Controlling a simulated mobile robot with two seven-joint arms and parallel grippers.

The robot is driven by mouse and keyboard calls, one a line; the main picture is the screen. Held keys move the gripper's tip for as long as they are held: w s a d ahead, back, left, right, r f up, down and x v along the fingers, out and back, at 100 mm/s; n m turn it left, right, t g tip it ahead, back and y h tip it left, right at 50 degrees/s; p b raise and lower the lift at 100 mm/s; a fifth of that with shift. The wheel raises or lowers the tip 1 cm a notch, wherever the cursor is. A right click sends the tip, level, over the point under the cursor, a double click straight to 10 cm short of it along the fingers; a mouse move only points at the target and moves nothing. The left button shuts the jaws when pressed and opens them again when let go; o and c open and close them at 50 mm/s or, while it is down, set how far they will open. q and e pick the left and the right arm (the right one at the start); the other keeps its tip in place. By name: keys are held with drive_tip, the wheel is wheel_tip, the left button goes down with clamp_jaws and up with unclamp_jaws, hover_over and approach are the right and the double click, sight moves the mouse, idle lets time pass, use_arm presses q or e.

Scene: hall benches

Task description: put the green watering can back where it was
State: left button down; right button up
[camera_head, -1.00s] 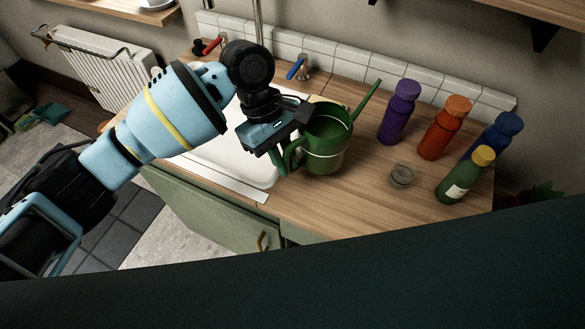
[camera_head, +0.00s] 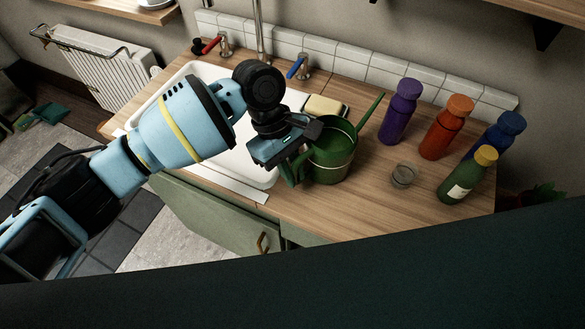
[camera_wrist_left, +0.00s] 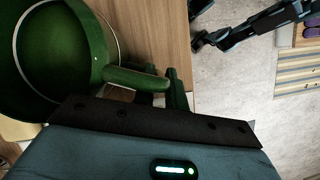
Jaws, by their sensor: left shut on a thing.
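The green watering can (camera_head: 332,152) is upright at the right edge of the sink, over the wooden counter, its spout pointing up and right. Whether its base touches the counter I cannot tell. My left gripper (camera_head: 291,168) is shut on the can's handle, on its left side. In the left wrist view the can (camera_wrist_left: 62,60) fills the upper left, and its handle (camera_wrist_left: 137,79) runs to the left gripper's fingers (camera_wrist_left: 173,88).
Purple (camera_head: 400,112), orange (camera_head: 446,128), blue (camera_head: 495,137) and green (camera_head: 467,175) bottles stand right of the can. A small glass jar (camera_head: 403,175) is nearer. A yellowish sponge (camera_head: 325,106) lies behind. The white sink (camera_head: 236,150) is left. Counter in front of the can is clear.

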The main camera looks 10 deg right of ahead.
use_arm(q)
drive_tip(key=c, duration=1.4)
unclamp_jaws()
drive_tip(key=shift+f, duration=0.1)
drive_tip(key=shift+c, duration=0.2)
drive_tip(key=v, duration=1.2)
drive_tip(key=shift+p, duration=0.4)
